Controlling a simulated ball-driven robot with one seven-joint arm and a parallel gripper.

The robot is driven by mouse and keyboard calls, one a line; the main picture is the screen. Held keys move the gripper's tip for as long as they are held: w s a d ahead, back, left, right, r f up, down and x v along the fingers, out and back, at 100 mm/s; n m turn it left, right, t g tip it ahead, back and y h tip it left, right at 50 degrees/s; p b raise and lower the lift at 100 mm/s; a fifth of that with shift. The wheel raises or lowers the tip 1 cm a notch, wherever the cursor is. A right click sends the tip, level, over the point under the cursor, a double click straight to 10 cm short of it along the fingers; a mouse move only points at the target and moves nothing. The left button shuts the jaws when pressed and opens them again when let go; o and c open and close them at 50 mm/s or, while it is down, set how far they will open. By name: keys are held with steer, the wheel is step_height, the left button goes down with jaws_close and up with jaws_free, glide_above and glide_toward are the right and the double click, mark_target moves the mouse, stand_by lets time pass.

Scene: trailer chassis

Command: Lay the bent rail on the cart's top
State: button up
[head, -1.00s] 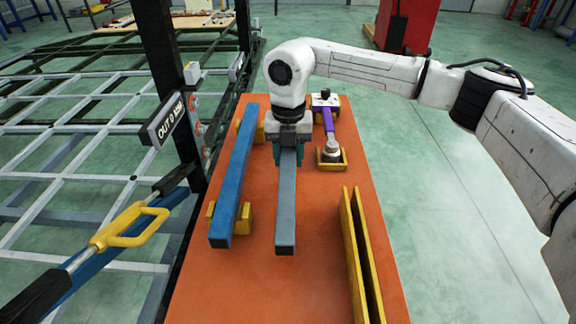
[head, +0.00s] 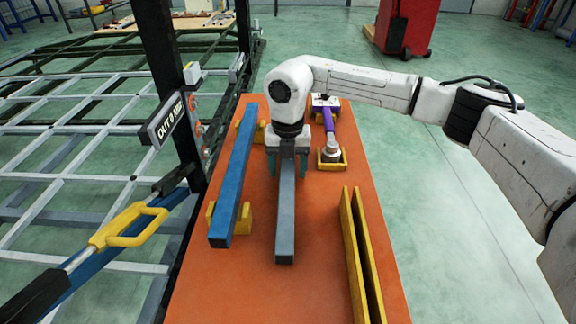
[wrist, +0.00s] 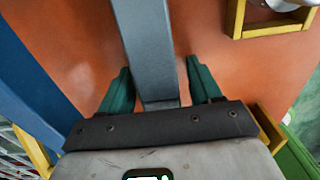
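A grey-blue rail (head: 285,220), which I take for the bent rail, lies lengthwise on the cart's orange top (head: 315,285). Its bend is hard to make out. My gripper (head: 288,173) is over its far part, pointing down, with one teal finger on each side. In the wrist view the rail (wrist: 147,45) runs between the fingers (wrist: 158,66), with a gap on both sides, so the gripper is open. The rail's far end is hidden under the gripper.
A blue rail (head: 230,185) rests on yellow supports (head: 244,217) to the left. A purple-handled tool (head: 329,122) stands in yellow holders at the right. Tall yellow plates (head: 358,255) stand at the front right. A dark post (head: 170,85) and a lattice frame flank the cart's left side.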

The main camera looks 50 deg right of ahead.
step_height(320, 180, up, 12)
steer(key=shift+f+p, duration=0.1)
steer(key=shift+p, duration=0.35)
steer(key=shift+r, duration=0.25)
steer(key=shift+a, duration=0.1)
stand_by(1.2)
